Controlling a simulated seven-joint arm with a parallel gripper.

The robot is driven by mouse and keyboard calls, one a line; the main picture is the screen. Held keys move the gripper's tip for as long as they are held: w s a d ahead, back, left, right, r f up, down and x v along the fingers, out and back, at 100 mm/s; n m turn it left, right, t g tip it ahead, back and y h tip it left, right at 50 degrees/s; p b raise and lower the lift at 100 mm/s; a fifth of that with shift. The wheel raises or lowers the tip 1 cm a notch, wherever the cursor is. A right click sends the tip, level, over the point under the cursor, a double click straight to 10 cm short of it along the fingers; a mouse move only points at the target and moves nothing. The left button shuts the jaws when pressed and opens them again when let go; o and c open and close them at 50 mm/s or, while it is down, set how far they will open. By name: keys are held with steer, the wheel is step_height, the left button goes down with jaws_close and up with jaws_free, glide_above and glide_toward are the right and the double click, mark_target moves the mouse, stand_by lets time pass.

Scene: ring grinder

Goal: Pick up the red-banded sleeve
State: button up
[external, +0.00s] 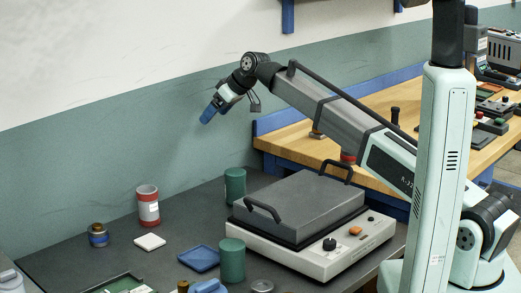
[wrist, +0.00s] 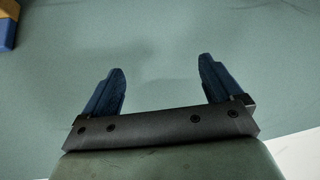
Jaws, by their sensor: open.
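The red-banded sleeve (external: 148,206) stands upright on the dark bench in the external view, left of the middle. The sleeve does not show in the wrist view, which faces mostly the green wall.
Two green cylinders (external: 235,186) (external: 231,260) stand beside the grinder (external: 308,208) with black handles. The green wall (external: 130,150) rises behind.

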steer(key=s+a+f+n+g+h, duration=0.1)
steer(key=s+a+f+g, duration=0.15)
steer(key=s+a, duration=0.7)
steer(key=n+h, duration=0.1)
glide_toward(147, 201)
steer(key=shift+h, duration=0.3)
steer(key=w+f, duration=0.1)
steer(key=f, duration=0.1)
steer(key=w+a+f, duration=0.1)
steer(key=f, duration=0.1)
steer(key=w+a+f, duration=0.1)
steer(key=f, duration=0.1)
steer(key=shift+a+f, duration=0.15)
steer(key=shift+f, duration=0.1)
steer(key=shift+w+a+x, duration=0.15)
steer(key=shift+w+x, duration=0.05)
steer(key=shift+x, duration=1.05)
steer(key=shift+w+a+x, duration=0.15)
steer(key=shift+x, duration=1.15)
steer(key=shift+r, duration=0.2)
steer(key=shift+c, duration=0.4)
steer(key=c, duration=1)
